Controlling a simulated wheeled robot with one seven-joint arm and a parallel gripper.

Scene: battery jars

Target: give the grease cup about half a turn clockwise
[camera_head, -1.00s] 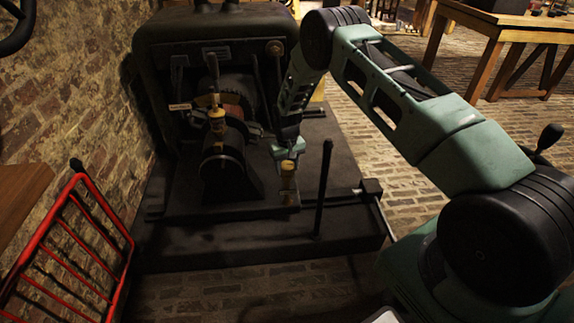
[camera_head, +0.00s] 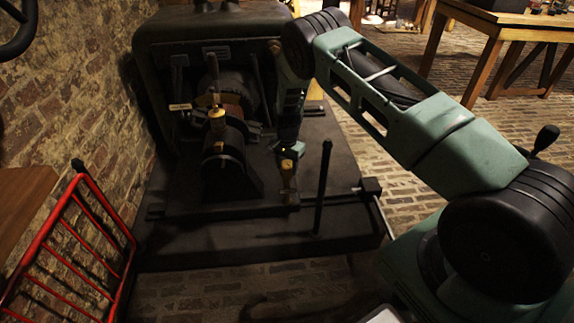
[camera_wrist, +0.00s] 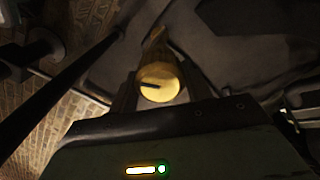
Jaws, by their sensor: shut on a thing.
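The grease cup (camera_head: 287,165) is a small brass cup low on the dark machine base, right of the black bearing housing. The cup's lower part is mostly hidden or dim.
A second brass fitting (camera_head: 217,118) tops the bearing housing to the left. An upright black lever (camera_head: 323,188) stands close on the right of my gripper. A red rack (camera_head: 66,235) is at the left front.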

